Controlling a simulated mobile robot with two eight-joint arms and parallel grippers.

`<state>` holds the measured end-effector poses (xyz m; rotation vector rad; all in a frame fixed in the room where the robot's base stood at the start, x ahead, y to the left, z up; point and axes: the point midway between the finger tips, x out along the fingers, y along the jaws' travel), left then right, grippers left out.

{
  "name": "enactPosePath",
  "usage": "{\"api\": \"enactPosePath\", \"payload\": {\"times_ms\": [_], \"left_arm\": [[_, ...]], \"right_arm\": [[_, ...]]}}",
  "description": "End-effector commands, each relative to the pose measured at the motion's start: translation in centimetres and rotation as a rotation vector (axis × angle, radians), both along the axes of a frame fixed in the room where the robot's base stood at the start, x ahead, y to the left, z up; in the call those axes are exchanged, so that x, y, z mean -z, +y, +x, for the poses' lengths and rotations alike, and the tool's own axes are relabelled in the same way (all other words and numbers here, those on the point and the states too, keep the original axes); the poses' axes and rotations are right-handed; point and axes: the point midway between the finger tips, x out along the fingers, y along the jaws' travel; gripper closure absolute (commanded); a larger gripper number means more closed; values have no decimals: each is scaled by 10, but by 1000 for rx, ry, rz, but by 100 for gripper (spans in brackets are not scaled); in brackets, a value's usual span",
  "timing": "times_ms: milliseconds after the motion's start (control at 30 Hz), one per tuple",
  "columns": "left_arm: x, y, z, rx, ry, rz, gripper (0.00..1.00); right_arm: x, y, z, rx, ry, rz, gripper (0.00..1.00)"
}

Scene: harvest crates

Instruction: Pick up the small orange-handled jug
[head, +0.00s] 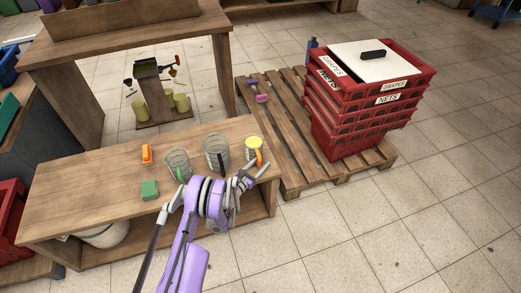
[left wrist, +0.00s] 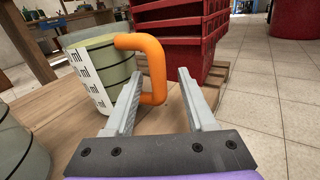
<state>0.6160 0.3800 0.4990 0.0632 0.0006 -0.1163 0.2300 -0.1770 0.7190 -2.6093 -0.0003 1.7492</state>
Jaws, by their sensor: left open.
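The small orange-handled jug (head: 253,143) stands upright at the right end of the low wooden bench, with yellow showing inside it. In the left wrist view the jug (left wrist: 92,75) is at the upper left, with white measuring marks on its side and its orange handle (left wrist: 155,65) pointing toward me. My left gripper (head: 253,168) is open beside the handle. In the left wrist view its two fingers (left wrist: 160,75) stand either side of the handle. I cannot tell how far the handle is inside the jaws. My right gripper is out of view.
A dark-handled jug (head: 216,150) and a green-handled jug (head: 177,160) stand to the left on the bench (head: 105,190). An orange item (head: 147,154) and a green block (head: 149,190) lie further left. Stacked red crates (head: 335,135) stand on a pallet (head: 287,140) behind right.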

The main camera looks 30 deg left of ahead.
Motion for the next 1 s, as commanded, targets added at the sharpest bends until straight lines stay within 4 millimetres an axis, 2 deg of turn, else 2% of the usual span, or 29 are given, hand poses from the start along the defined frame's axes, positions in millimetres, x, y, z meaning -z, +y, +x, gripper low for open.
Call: {"api": "enactPosePath", "payload": {"times_ms": [167,400,500,1000], "left_arm": [[0,0,0,0,0,0,44],[0,0,0,0,0,0,86],[0,0,0,0,0,0,100],[0,0,0,1,0,-1,100]], "right_arm": [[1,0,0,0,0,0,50],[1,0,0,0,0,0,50],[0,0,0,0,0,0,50],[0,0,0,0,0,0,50]]}}
